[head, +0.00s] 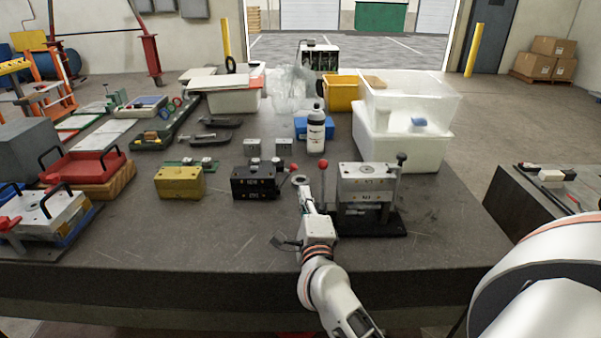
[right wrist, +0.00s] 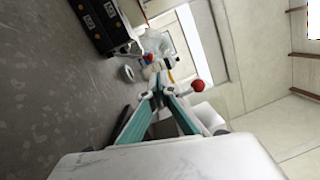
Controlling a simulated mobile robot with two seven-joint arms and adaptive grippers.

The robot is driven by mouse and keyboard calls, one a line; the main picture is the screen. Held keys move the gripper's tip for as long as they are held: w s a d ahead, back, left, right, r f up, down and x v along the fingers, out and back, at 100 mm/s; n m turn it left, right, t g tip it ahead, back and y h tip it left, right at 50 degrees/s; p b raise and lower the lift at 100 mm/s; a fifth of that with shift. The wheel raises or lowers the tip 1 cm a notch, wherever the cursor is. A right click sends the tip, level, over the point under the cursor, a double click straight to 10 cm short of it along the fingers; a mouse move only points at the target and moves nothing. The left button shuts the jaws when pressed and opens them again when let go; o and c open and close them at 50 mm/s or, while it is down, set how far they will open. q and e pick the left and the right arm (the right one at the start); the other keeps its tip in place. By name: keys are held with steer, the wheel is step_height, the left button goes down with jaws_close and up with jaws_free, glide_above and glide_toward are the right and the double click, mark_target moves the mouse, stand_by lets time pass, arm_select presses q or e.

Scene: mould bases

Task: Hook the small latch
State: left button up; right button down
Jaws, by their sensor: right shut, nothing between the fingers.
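My right gripper (head: 301,182) is over the front of the bench, between the black mould block (head: 255,183) and the grey mould (head: 366,186) on its dark base. Its teal fingers meet in the right wrist view (right wrist: 158,82), shut and empty. A lever with a red knob (head: 323,163) stands just right of the fingertips, at the grey mould's left side; a red knob also shows right of the fingers in the right wrist view (right wrist: 197,86). I cannot make out the small latch itself. My left gripper is not in view.
A yellow mould block (head: 179,183) sits left of the black one. The bench front is mostly clear.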

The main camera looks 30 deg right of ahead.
mark_target(285, 178)
steer(key=shift+w+d+f+m+g, duration=0.6)
steer(key=shift+d+f+m+g, duration=0.1)
steer(key=shift+d+f+m, duration=0.15)
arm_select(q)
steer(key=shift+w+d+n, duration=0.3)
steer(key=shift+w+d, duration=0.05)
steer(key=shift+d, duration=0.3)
arm_select(e)
steer(key=shift+a+r+h, duration=0.1)
steer(key=shift+h, duration=0.2)
steer(key=shift+w+d, duration=0.25)
steer(key=shift+w, duration=0.1)
steer(key=x, duration=0.9)
steer(key=shift+w, duration=0.1)
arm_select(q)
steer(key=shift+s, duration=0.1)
arm_select(e)
steer(key=shift+w+a, duration=0.1)
steer(key=shift+w, duration=0.05)
